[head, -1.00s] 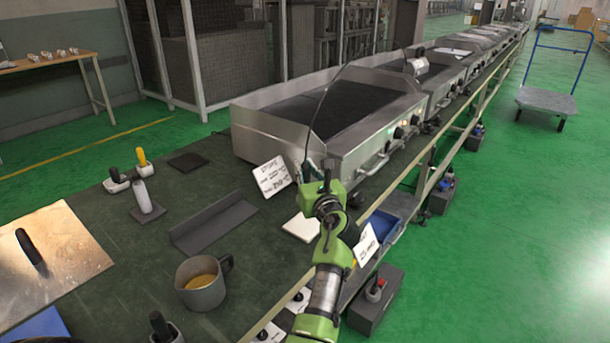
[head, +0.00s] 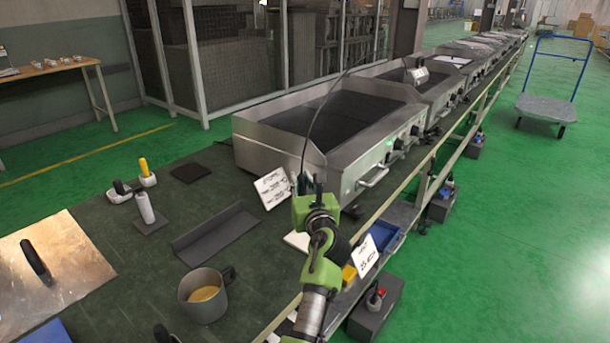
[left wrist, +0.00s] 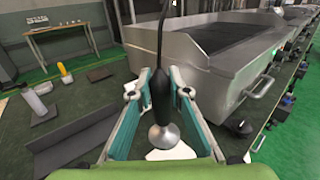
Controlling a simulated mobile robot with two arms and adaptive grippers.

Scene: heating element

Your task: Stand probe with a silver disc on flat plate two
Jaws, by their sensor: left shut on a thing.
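The probe (left wrist: 160,92) has a black handle, a silver disc at its lower end and a cable rising from its top. My left gripper (left wrist: 160,88) is shut on its handle and holds it roughly upright in the left wrist view. In the head view my left gripper (head: 307,185) is at the front left corner of the nearest steel flat plate (head: 330,113), outside its wall. A second flat plate (head: 408,72) stands behind it in the row. No label shows which is plate two. My right gripper is not in view.
A mug (head: 204,295) of yellowish liquid, an angled grey bracket (head: 215,230) and a white bottle (head: 145,207) stand on the dark bench. A white card (head: 273,188) stands beside the nearest plate, whose raised walls bound its surface. A blue trolley (head: 545,105) is far right.

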